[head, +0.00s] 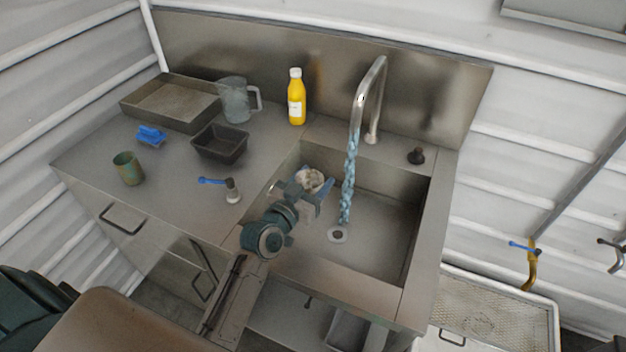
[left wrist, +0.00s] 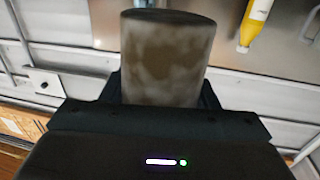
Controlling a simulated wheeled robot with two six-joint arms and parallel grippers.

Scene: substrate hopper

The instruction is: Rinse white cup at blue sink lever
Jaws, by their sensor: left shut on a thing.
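My left gripper (head: 314,193) is over the left part of the sink basin (head: 385,240), shut on the white cup (head: 309,178). The cup looks whitish with brown stains; in the left wrist view the cup (left wrist: 167,58) fills the space between the fingers and its wall is blotched brown. The blue sink lever (head: 214,181) stands on the counter left of the basin, its handle pointing left. Water (head: 349,178) runs from the tall faucet (head: 371,92) into the basin near the drain (head: 338,235). The cup is left of the stream, apart from it. My right gripper is not in view.
On the counter are a green cup (head: 128,168), a blue brush (head: 151,135), a black tub (head: 220,144), a metal tray (head: 170,101), a clear jug (head: 236,101) and a yellow bottle (head: 296,97). A dark stopper (head: 416,156) is behind the basin. The basin's right side is free.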

